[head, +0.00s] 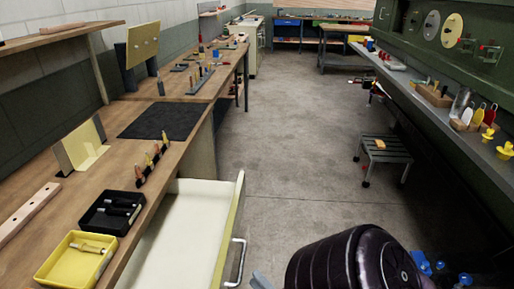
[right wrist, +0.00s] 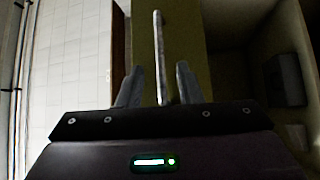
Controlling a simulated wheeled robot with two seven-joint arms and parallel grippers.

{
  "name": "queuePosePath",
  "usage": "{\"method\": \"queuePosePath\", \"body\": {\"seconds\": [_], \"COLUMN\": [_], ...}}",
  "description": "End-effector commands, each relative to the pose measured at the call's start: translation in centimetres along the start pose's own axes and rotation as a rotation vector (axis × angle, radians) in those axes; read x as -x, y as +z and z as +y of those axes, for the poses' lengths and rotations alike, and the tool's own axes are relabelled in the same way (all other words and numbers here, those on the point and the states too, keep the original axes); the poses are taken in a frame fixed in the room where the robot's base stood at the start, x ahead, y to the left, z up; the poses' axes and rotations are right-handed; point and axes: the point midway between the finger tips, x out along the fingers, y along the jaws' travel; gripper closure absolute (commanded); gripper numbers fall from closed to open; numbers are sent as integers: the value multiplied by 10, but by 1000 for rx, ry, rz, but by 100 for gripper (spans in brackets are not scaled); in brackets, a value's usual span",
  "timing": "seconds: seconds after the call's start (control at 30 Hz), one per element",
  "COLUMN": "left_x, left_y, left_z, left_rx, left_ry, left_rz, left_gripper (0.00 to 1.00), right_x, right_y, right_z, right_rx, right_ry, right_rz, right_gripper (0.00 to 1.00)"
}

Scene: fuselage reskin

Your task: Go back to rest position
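My right gripper (head: 260,281) barely shows at the bottom edge of the head view, with my dark wrist to its right. In the right wrist view, my right gripper (right wrist: 159,85) is open, its two grey fingers apart. The metal drawer handle (right wrist: 159,50) runs between them, with a gap visible on each side. In the head view, the handle (head: 237,262) is on the front of a pulled-out drawer (head: 185,235) with a pale, empty-looking interior. The gripper is close to the handle. My left gripper is not in view.
The left workbench (head: 85,165) holds a yellow tray (head: 75,262), a black tray (head: 112,212) and a dark mat (head: 160,121). A grey step stool (head: 384,153) stands by the right bench. The floor (head: 295,125) between the benches is mostly clear.

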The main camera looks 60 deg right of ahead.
Motion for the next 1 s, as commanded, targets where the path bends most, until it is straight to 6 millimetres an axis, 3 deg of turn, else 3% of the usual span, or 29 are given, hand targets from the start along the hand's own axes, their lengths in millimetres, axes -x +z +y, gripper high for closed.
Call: {"method": "queuePosePath", "body": {"seconds": [0.37, 0.5, 0.57, 0.77, 0.9, 1.0], "left_x": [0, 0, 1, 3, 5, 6], "left_y": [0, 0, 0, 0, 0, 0], "left_z": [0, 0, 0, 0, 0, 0], "left_rx": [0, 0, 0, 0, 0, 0], "left_ry": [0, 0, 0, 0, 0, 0], "left_rz": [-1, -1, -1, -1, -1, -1], "left_gripper": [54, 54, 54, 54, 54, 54], "right_x": [0, 1, 4, 39, 89, 136], "right_y": [0, 1, 1, -5, -18, -28], "right_z": [0, -20, -44, -179, -272, -324], "right_rx": [0, -39, -88, -350, -523, -610], "right_ry": [0, -52, -117, -499, -814, -1034], "right_rz": [0, -12, -27, -156, -315, -461], "right_gripper": [68, 68, 68, 68, 68, 68]}}
